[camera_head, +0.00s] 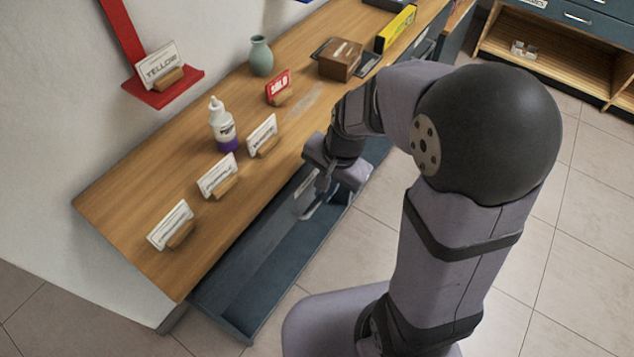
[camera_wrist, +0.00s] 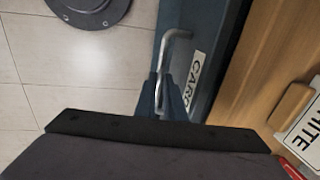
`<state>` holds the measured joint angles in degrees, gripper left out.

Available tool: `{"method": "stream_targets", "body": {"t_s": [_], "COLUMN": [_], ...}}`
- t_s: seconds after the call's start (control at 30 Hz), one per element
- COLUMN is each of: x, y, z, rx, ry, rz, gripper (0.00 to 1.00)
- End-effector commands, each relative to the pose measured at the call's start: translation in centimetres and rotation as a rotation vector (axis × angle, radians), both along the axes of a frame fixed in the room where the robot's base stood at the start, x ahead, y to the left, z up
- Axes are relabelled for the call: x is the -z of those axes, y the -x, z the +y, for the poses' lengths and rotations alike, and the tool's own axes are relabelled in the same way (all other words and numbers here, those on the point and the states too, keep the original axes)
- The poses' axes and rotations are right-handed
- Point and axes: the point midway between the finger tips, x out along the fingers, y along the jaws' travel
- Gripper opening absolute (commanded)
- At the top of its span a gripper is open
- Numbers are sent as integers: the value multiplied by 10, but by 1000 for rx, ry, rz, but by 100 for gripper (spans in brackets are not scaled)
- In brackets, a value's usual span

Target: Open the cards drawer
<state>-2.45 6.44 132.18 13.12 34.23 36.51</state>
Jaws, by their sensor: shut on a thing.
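The blue-grey cards drawer front (camera_wrist: 203,50) carries a white label (camera_wrist: 195,78), part of which reads CARD, in the wrist view. A silver bar handle (camera_wrist: 164,60) stands out from it. My gripper (camera_wrist: 164,98) is shut on this handle near its lower end, with a finger on each side. In the head view my gripper (camera_head: 325,190) is at the counter's front, partly hidden by my wrist. A long blue-grey drawer tray (camera_head: 245,290) stands out below the counter edge there. I cannot tell for sure from the head view whether that tray belongs to the cards front.
The wooden counter (camera_head: 150,210) holds sign cards, a white bottle (camera_head: 221,125), a green vase (camera_head: 261,56) and a wooden box (camera_head: 341,60). A red stand (camera_head: 175,93) is at the wall. Tiled floor (camera_head: 330,255) in front is clear beside my arm.

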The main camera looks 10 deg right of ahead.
Motion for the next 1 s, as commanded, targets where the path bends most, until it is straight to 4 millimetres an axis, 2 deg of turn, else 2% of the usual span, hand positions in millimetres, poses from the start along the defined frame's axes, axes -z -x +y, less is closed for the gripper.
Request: {"method": "stream_targets", "body": {"t_s": [0.1, 0.23, 0.4, 0.63, 0.67, 0.7, 0.73, 1.0], "x": [-2, -1, -1, 0, 0, 0, 0, 0], "y": [21, 36, 43, 43, 43, 43, 43, 43], "z": [-22, -38, -44, -43, -43, -43, -43, -43], "rx": [8, 6, 1, 0, 0, 0, 0, 0], "ry": [2, 1, 1, 1, 1, 1, 1, 1], "rz": [1, -1, -3, -3, -3, -3, -3, -1], "gripper": [0, 0, 0, 0, 14, 23, 28, 28]}}
